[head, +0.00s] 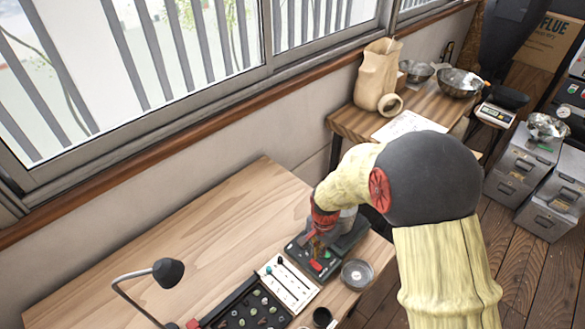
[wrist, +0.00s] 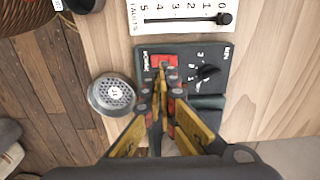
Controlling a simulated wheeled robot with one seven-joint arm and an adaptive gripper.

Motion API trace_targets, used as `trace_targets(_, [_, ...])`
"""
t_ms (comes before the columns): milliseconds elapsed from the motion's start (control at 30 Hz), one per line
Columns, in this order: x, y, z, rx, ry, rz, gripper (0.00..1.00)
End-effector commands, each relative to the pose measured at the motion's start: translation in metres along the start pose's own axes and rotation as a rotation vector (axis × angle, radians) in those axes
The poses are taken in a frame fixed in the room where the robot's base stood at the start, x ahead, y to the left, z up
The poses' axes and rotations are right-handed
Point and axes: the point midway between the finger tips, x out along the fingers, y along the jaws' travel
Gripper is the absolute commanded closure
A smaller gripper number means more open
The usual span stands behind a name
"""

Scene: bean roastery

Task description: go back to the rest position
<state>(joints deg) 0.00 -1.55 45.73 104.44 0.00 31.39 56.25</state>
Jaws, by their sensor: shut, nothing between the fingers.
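My gripper (head: 318,240) reaches down over the wooden table in the head view, at a small dark device (head: 296,248). In the wrist view my gripper's yellow fingers (wrist: 161,88) are together with nothing between them. Their tips are over or just beside a red switch (wrist: 163,62) on the device's panel (wrist: 221,57); whether they touch it I cannot tell. A black knob (wrist: 207,75) with numbers sits beside the switch. My arm hides part of the table's right end in the head view.
A round metal dish (head: 357,275) with a perforated face stands close beside the device. A white slider board (head: 290,284), a black compartment tray (head: 246,308) and a desk lamp (head: 168,271) are to the left. The table's back left (head: 215,210) is clear.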

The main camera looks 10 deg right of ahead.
Motion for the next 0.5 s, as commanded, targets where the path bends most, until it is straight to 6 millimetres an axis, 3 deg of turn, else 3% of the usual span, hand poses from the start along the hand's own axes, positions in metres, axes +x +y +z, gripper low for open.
trace_targets(300, [0.000, 0.005, 0.004, -0.123, -0.014, 0.018, 1.00])
trace_targets(400, [0.003, 0.026, 0.017, -0.241, -0.053, 0.062, 1.00])
trace_targets(500, [-0.011, 0.042, 0.028, -0.373, -0.082, 0.084, 1.00])
